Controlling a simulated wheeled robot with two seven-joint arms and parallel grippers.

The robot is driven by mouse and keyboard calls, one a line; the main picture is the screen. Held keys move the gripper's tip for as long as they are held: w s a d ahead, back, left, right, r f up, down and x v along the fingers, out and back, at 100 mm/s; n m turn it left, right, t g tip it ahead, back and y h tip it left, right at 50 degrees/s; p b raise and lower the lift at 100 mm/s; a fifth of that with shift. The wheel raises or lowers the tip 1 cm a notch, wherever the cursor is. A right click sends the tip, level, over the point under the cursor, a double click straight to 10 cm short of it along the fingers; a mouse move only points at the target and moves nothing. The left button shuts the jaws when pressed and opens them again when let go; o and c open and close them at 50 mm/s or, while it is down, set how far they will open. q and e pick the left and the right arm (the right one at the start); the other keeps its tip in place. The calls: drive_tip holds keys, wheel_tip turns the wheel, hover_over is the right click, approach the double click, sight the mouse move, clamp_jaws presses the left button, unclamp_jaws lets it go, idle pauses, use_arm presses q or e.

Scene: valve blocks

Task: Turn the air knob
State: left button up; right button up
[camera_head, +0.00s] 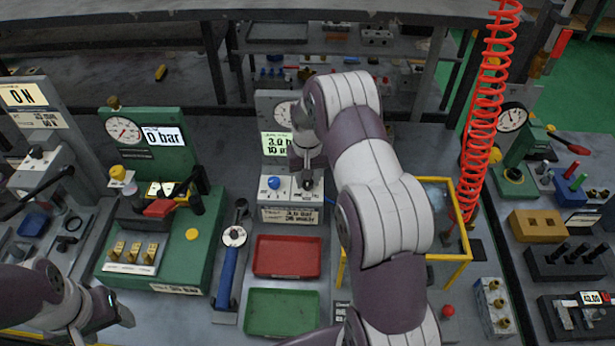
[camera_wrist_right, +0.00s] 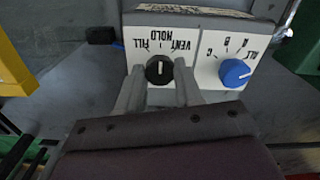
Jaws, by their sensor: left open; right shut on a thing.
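The control box (camera_head: 288,213) stands at the middle of the bench with a blue knob (camera_head: 273,182) and a black knob (camera_wrist_right: 159,69). The right wrist view shows the box upside down, with FILL, HOLD and VENT printed around the black knob. The black knob's white mark stands upright in that view, in line with HOLD. My right gripper (camera_wrist_right: 158,85) is shut on the black knob, one finger on each side. In the head view the gripper covers most of this knob. My left gripper (camera_head: 112,308) is open and empty at the lower left, away from the box.
A gauge panel behind the box has a display (camera_head: 277,143) reading about 3.0, partly hidden by my right arm. A red tray (camera_head: 287,257) and a green tray (camera_head: 282,313) lie in front. A green valve station (camera_head: 180,245) stands left; a yellow frame (camera_head: 452,190) stands right.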

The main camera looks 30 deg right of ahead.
idle(0.3)
drive_tip(key=o, duration=1)
drive_tip(key=shift+o, duration=0.2)
drive_tip(key=shift+r, duration=0.1)
wheel_tip(320, 180, up, 8)
drive_tip(key=shift+f+b, duration=0.2)
drive_tip(key=shift+b, duration=0.6)
wheel_tip(320, 180, up, 5)
drive_tip(key=p, duration=0.3)
